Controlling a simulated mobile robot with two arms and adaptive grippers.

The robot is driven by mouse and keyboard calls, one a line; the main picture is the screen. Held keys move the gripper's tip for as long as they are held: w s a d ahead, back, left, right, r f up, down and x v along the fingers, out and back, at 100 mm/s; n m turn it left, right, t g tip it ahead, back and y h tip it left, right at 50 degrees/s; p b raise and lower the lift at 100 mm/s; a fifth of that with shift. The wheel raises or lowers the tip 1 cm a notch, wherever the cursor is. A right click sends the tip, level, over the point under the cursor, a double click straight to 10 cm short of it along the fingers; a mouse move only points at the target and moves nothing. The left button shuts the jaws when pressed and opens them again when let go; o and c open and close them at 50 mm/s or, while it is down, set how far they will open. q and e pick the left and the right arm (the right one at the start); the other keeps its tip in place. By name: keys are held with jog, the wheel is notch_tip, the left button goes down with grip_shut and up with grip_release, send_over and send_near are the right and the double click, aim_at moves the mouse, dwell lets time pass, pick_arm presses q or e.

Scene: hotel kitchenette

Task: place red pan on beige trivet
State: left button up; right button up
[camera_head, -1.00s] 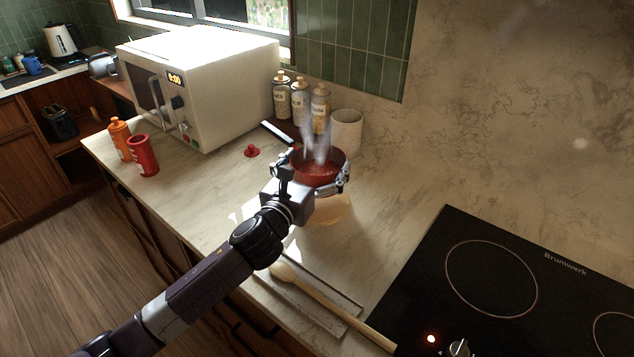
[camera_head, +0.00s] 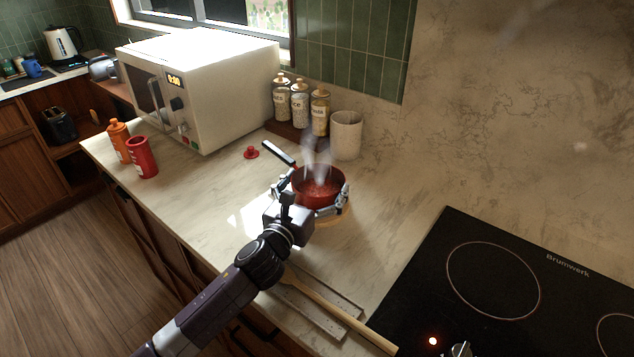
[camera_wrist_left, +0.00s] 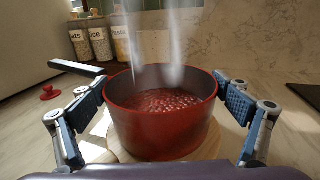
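The red pan (camera_head: 318,188) holds a bubbling red liquid and gives off steam. Its dark handle (camera_head: 280,153) points to the back left. It looks level, over the round beige trivet (camera_head: 338,221), whose edge also shows below the pan in the left wrist view (camera_wrist_left: 112,151). I cannot tell whether a small gap is left between them. My left gripper (camera_head: 317,192) has one finger at each side of the red pan (camera_wrist_left: 163,128), pads against its wall. My right gripper is not in view.
A wooden spoon (camera_head: 335,311) lies on a flat board near the counter's front edge. The black cooktop (camera_head: 430,275) is at right. Jars (camera_head: 320,110), a beige crock (camera_head: 346,135) and a microwave (camera_head: 205,85) stand behind. A red knob-like object (camera_head: 251,153) sits left of the handle.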

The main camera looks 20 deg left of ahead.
aim_at(307, 197)
pick_arm(q)
jog(key=shift+o, duration=0.3)
jog(key=shift+s+r, duration=0.1)
jog(key=shift+r, duration=0.05)
jog(key=s, duration=0.3)
jog(key=s+b, duration=0.1)
jog(key=s, duration=0.3)
jog(key=s+a, duration=0.1)
jog(key=s, duration=0.2)
jog(key=shift+s, duration=0.2)
jog(key=shift+s+b, duration=0.3)
jog(key=shift+s, duration=0.45)
